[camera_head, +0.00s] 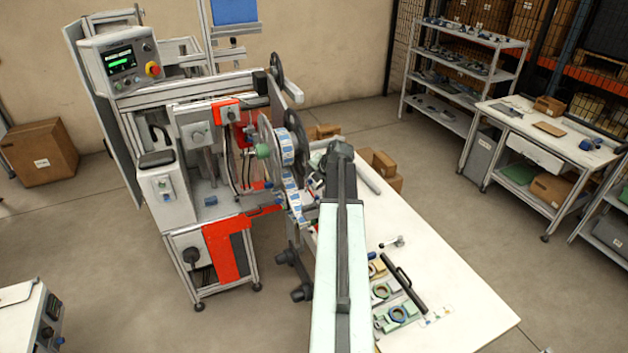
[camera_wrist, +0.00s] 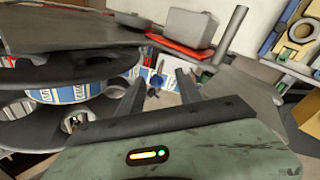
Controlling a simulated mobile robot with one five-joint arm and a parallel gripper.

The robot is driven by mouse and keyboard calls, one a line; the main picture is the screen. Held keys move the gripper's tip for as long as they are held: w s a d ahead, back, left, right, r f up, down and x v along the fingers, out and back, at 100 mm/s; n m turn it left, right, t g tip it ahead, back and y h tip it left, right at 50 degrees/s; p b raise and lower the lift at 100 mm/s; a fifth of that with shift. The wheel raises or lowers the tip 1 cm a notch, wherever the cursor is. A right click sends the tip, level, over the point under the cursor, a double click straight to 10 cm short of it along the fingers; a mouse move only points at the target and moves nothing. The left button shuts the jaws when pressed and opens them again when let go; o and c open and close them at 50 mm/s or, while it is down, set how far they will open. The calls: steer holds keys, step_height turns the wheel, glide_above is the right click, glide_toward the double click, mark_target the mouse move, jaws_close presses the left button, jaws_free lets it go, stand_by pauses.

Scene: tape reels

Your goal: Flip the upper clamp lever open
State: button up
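I cannot make out the upper clamp lever for certain in either view. The reel machine (camera_head: 205,150) stands left of my arm, with dark reel discs and blue-and-white labelled rolls (camera_head: 291,185) facing my arm. A green hub (camera_head: 263,150) shows on the upper reel. My gripper (camera_wrist: 160,77) is open in the wrist view, its two dark fingers apart with nothing held between them. A small blue and grey part (camera_wrist: 154,84) shows beyond the fingers. Dark discs and a labelled roll (camera_wrist: 65,94) lie just left of the fingers.
A white table (camera_head: 445,290) with clamps, rings and a black-handled bar (camera_head: 405,289) lies right of my arm. A shelf rack (camera_head: 465,65) and a workbench (camera_head: 545,130) stand at the back right. Open floor separates them from the table.

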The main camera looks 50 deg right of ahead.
steer(key=shift+w+a+r, duration=0.1)
steer(key=shift+w, duration=0.05)
steer(key=p+v, duration=0.6)
steer(key=v, duration=0.1)
steer(key=shift+s+r, duration=0.2)
steer(key=shift+r, duration=0.05)
